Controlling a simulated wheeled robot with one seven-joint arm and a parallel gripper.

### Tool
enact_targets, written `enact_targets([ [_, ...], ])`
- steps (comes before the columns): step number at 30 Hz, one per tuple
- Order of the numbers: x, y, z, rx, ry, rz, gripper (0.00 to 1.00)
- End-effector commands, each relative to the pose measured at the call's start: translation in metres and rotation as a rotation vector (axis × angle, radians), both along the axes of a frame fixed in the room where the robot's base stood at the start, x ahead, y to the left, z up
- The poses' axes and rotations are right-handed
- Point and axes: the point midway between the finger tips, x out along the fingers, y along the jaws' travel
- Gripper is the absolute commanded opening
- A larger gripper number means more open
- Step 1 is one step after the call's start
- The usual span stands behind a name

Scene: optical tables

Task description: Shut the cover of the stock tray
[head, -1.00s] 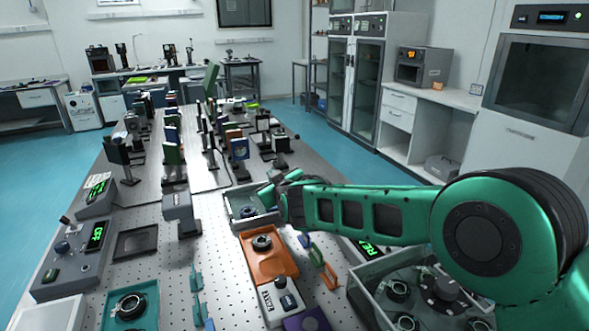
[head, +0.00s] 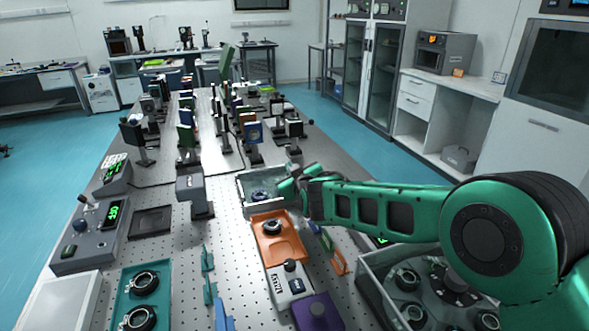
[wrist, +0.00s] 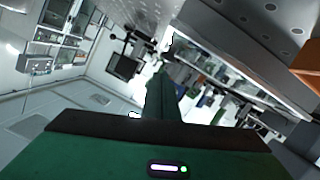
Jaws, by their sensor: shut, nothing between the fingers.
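A grey-walled tray (head: 243,190) stands on the perforated table in the head view, with a dark ring-shaped part (head: 260,195) inside it. I take it to be the stock tray; its cover cannot be made out clearly. My gripper (head: 287,186) is at the tray's right side, close to its right wall, and hides part of that side. Whether it touches the tray cannot be told. In the wrist view my shut gripper (wrist: 163,95) points away over the bench, with nothing seen between its fingers.
An orange tray (head: 293,249) with a ring mount sits just in front. A teal tray (head: 127,305) is at the lower left, a grey bin (head: 372,283) of parts at the lower right. Several optic mounts crowd the table behind. Bare table lies left of the orange tray.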

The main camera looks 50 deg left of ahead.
Motion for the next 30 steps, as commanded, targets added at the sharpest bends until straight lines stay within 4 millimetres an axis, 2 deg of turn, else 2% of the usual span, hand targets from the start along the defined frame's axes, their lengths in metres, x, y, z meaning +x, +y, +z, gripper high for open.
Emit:
enact_targets([
  [5,0.002,-0.001,0.009,0.001,-0.001,-0.001,0.0],
  [12,0.007,-0.004,0.045,0.003,-0.001,-0.006,0.0],
  [30,-0.025,-0.087,0.061,0.0,0.001,-0.01,0.0],
])
